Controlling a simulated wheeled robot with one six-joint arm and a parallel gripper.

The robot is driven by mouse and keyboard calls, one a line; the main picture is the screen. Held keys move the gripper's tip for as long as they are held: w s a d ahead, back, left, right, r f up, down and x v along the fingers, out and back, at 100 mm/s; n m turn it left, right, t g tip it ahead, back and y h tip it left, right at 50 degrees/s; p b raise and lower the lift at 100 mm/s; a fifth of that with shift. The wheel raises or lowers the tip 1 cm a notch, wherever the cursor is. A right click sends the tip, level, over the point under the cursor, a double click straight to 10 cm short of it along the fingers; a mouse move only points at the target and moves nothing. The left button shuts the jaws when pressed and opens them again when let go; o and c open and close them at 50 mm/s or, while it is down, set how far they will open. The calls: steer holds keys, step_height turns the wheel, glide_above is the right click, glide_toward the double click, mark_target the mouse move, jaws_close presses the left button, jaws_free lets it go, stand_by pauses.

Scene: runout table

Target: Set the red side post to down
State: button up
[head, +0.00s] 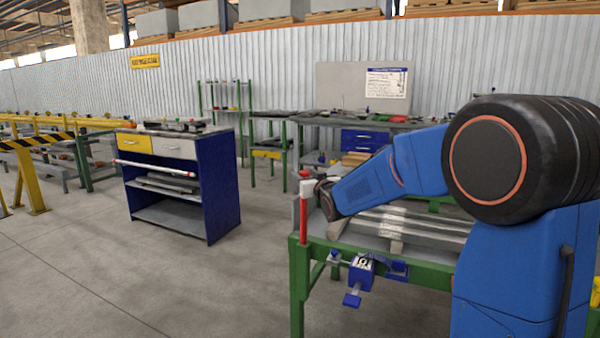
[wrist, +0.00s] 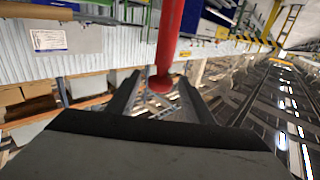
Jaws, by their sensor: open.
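The red side post (head: 304,222) stands upright at the near left corner of the green-framed runout table (head: 430,273). The fingers are apart, with gaps visible on both sides of the post. I cannot tell whether either finger touches it.
A blue clamp-like device (head: 361,271) hangs on the table's front rail. Metal bars (head: 425,228) lie on the table. A blue cabinet (head: 222,185) with shelves stands at left. Open grey floor (head: 130,285) lies in front of it.

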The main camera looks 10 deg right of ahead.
mark_target(304, 217)
steer(key=shift+w+a, duration=0.2)
steer(key=shift+w, duration=1.05)
steer(key=shift+w+a, duration=0.2)
steer(key=shift+w, duration=1)
jaws_close()
step_height(304, 217, down, 20)
steer(key=shift+f, duration=0.1)
